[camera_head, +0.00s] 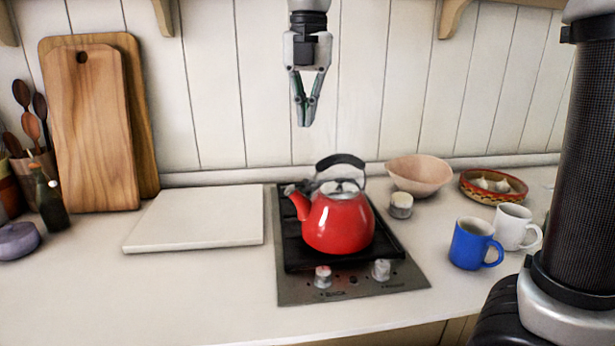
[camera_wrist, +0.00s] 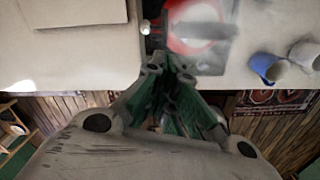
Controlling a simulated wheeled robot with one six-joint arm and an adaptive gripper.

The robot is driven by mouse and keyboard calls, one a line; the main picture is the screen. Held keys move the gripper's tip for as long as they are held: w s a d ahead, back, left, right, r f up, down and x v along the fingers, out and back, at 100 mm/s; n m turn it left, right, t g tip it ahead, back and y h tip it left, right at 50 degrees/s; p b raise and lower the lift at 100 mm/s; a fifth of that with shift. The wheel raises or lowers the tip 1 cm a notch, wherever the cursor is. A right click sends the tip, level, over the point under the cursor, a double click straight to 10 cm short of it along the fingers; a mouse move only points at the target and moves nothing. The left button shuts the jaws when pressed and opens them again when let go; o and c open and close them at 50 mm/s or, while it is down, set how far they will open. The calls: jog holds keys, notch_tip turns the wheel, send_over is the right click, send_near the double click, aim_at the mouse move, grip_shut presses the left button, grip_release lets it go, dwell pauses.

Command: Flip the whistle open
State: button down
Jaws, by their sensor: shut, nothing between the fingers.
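The red kettle (camera_head: 338,222) stands upright on the black hob (camera_head: 300,262), with its spout pointing left and a dark arched handle on top. The whistle (camera_head: 291,189) is at the spout tip; it is too small to tell whether it is open or shut. My gripper (camera_head: 306,124) is shut and empty, fingers pointing down, well above the kettle and slightly left of its handle. In the wrist view the kettle (camera_wrist: 188,40) is blurred, beyond my gripper (camera_wrist: 172,75).
A white board (camera_head: 195,218) lies left of the hob. A pink bowl (camera_head: 419,174), a small pot (camera_head: 401,205), a patterned dish (camera_head: 493,187), a blue mug (camera_head: 472,244) and a white mug (camera_head: 513,227) stand to the right. Cutting boards (camera_head: 92,130) lean on the wall.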

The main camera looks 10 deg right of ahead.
jog(key=n, duration=0.3)
jog(key=shift+s+d+n, duration=0.25)
jog(key=shift+s+n, duration=0.05)
notch_tip(320, 180, down, 14)
dwell(0.5)
